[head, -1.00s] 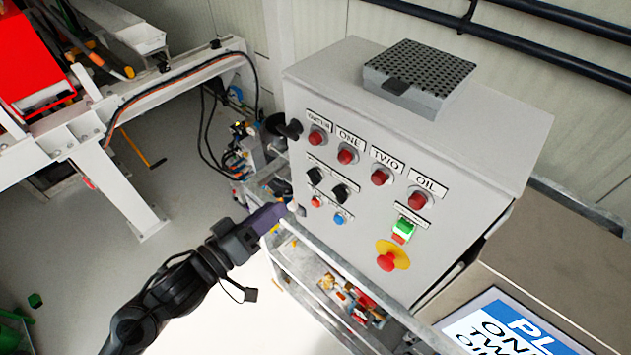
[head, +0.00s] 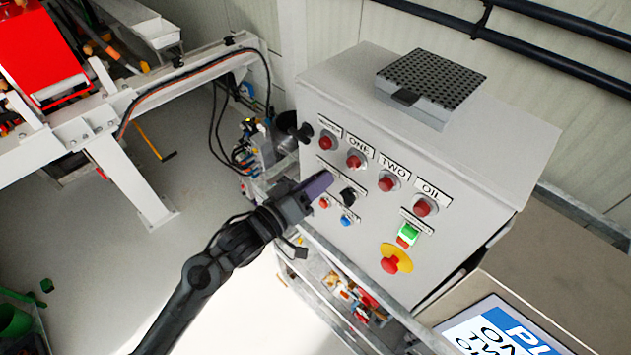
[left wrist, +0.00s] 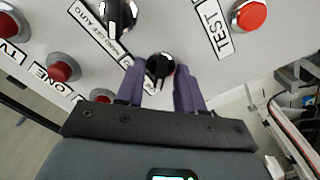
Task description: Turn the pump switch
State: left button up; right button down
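The grey control panel (head: 300,110) carries two black rotary switches in a row below the red lamps. One black switch (head: 348,197) is in plain sight in the head view; the one to its left is hidden behind my left gripper (head: 322,183). In the left wrist view, that hidden black switch (left wrist: 160,67) sits between the two purple fingers of my left gripper (left wrist: 159,80). The fingers are apart, one on each side of the knob, with small gaps showing. The other switch (left wrist: 118,15) lies beyond, at the top. My right gripper is out of view.
Red lamps, a red button (head: 324,202), a blue button (head: 347,220) and a yellow-ringed emergency stop (head: 395,260) surround the switches. A perforated grey box (head: 432,88) sits on top. A white steel frame (head: 130,165) stands left, with open floor before it.

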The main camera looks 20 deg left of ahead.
pick_arm(q)
jog(key=shift+c, duration=0.4)
grip_shut()
jog(key=shift+m, duration=0.3)
jog(key=shift+m+p, duration=0.5)
jog(key=shift+m, duration=3.5)
jog(key=shift+o, duration=0.4)
grip_release()
